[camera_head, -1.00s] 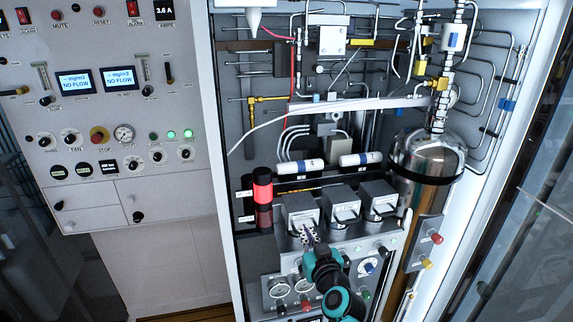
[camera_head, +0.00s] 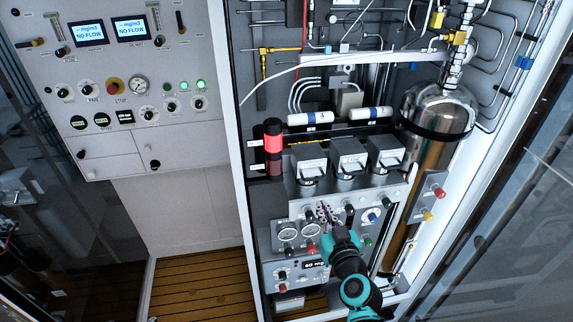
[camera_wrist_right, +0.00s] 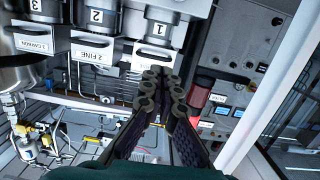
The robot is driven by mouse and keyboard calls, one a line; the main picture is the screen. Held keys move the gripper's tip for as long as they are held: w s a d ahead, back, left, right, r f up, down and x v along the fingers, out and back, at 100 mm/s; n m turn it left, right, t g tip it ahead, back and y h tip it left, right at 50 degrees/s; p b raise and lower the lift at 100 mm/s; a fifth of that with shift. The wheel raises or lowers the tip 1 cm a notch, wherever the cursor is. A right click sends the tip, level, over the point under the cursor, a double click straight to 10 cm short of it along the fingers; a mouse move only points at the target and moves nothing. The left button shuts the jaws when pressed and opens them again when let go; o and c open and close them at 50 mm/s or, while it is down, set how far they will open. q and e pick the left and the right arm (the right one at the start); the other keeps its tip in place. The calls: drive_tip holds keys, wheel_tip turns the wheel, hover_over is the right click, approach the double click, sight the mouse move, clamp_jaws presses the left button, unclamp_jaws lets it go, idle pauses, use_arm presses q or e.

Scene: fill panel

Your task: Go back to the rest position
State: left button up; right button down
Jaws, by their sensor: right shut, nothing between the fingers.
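My right gripper (camera_head: 327,213) is shut and empty in the head view, in front of the fill panel (camera_head: 386,193), below the row of grey filter housings (camera_head: 349,163). My teal and black right arm comes up from the bottom. In the right wrist view the shut fingers (camera_wrist_right: 162,82) point up the picture, near the housing labelled 1 (camera_wrist_right: 157,29). I cannot tell from these views how far the fingertips are from the panel. My left gripper is not in view.
A lit red lamp (camera_head: 273,140) stands left of the housings. Gauges (camera_head: 287,233) and knobs sit beside the gripper. A steel cylinder (camera_head: 440,108) is at the right. A control panel (camera_head: 75,80) stands at the left. Wooden floor (camera_head: 197,287) shows at lower left.

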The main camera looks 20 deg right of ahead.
drive_tip(key=a+f+n+g+y+b, duration=0.3)
drive_tip(key=a+f+g+y+b, duration=0.15)
drive_tip(key=a+f+b, duration=0.75)
drive_tip(key=s+a+f+g+b, duration=0.2)
drive_tip(key=s+f+g+b, duration=0.1)
drive_tip(key=s+f, duration=0.4)
wheel_tip(320, 180, down, 4)
drive_tip(key=shift+s+r+g+b, duration=0.15)
drive_tip(key=shift+s+g+b, duration=0.25)
drive_tip(key=shift+g, duration=0.35)
drive_tip(key=shift+a, duration=0.1)
